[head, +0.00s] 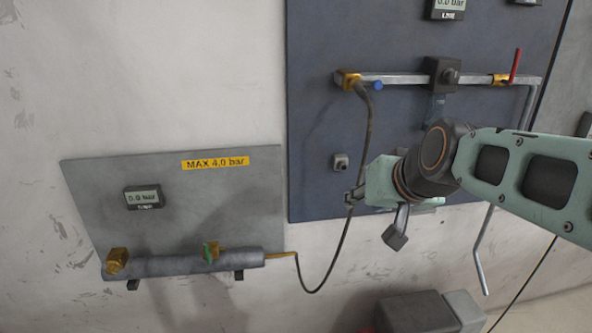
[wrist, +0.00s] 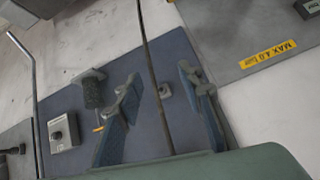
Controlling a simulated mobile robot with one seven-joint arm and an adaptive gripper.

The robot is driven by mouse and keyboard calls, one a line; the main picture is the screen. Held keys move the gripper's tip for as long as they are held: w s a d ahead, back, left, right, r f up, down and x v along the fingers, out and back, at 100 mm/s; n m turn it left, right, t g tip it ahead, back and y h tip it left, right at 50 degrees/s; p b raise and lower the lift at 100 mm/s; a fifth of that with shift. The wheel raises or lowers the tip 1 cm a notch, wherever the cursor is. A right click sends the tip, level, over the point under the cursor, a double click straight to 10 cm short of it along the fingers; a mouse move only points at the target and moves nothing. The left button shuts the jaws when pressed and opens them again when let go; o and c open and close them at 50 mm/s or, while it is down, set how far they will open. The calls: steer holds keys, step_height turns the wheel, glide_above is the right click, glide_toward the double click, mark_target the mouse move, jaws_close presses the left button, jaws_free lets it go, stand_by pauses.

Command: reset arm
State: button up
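My gripper (head: 353,197) is at the end of my arm, in front of the lower part of the dark blue panel (head: 310,110) in the head view. In the wrist view my gripper (wrist: 158,84) shows two blue fingers spread apart with nothing clamped between them. A thin dark hose (head: 344,235) passes close by the gripper in the head view. In the wrist view the hose (wrist: 146,45) crosses the gap between the fingers; I cannot tell whether it touches them.
A grey panel (head: 95,190) at left carries a gauge (head: 143,197), a yellow label (head: 216,163) and a pipe (head: 180,266) with a green-handled valve (head: 211,251). The blue panel carries an upper pipe (head: 400,79) with a red lever (head: 516,65). Grey boxes (head: 420,312) stand below.

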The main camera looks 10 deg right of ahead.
steer(key=s+a+n+g+p, duration=0.2)
steer(key=s+a+p, duration=0.4)
steer(key=s, duration=0.9)
steer(key=shift+a+g, duration=0.7)
steer(key=shift+g, duration=0.1)
steer(key=shift+w+r, duration=0.1)
stand_by(1.3)
